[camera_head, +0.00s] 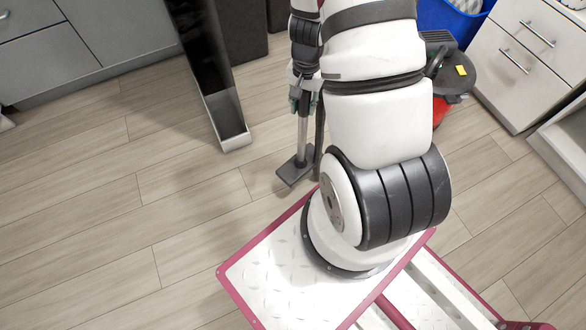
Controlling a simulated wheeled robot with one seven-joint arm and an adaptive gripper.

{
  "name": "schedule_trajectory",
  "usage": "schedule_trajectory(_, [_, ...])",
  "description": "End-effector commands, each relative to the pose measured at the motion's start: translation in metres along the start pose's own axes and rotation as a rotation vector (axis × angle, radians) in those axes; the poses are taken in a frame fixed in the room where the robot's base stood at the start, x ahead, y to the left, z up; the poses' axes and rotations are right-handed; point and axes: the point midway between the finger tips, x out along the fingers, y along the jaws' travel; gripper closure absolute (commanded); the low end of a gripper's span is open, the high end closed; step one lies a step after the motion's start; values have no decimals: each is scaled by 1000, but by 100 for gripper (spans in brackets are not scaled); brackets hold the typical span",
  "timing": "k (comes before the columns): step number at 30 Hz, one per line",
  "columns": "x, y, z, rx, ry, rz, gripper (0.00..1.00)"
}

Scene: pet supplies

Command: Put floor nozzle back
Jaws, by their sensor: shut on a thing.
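The floor nozzle (295,172) has a flat dark grey head low over the wood floor and a grey tube (303,130) rising from it. My gripper (304,98) is shut on the upper part of this tube, beyond my arm's base. The tube stands nearly upright. I cannot tell whether the head touches the floor. A vacuum cleaner (460,76) with a dark top and red body stands on the right, partly hidden behind my arm. A dark hose or tube runs beside the nozzle's tube, and where its ends go is hidden.
A tall dark stand (235,143) with a pale foot is left of the nozzle. Grey cabinets (120,40) line the back left. White drawers (510,60) and a blue bin (452,20) are at the right. The floor (90,210) at left is clear.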

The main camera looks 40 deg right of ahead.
Motion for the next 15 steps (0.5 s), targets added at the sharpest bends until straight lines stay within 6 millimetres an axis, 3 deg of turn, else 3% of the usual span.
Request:
schedule_trajectory(6, [41,42,-6,151,-1,-2,100])
schedule_trajectory(15, [75,84,-5,285,1,-4,100])
